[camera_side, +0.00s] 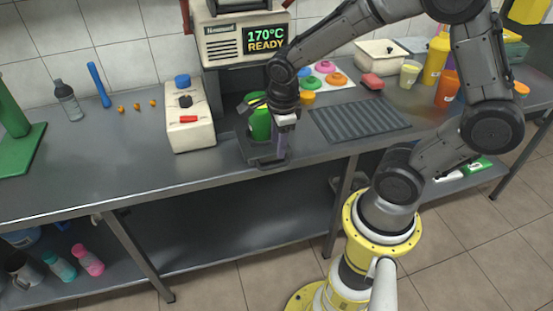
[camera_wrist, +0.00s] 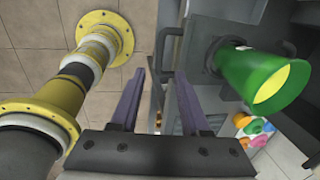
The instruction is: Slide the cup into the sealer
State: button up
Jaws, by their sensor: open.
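The sealer (camera_side: 222,42) is a cream machine with a display reading "170°C READY", at the back of the counter. The green cup (camera_side: 259,124) stands below it, on a dark sliding tray (camera_side: 262,158) at the front of its base. In the wrist view the cup (camera_wrist: 243,72) is at the right, with its yellowish open mouth toward the camera. My gripper (camera_wrist: 158,82) is open and empty, with two purple-grey fingers pointing at a dark bar handle (camera_wrist: 163,42) on the tray. I cannot tell whether the handle is between the fingers. My wrist partly hides the cup in the side view.
A ridged dark mat (camera_side: 360,119) lies to the right. Coloured lids (camera_side: 325,67), a pale cup (camera_side: 409,74) and bottles stand farther right. The counter's front left is clear.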

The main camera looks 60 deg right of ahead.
aim_at(276, 166)
jog(key=f, duration=0.5)
jog(key=w+d+f, duration=0.1)
jog(key=f, duration=0.1)
jog(key=shift+f, duration=0.15)
grip_shut()
dwell(1.2)
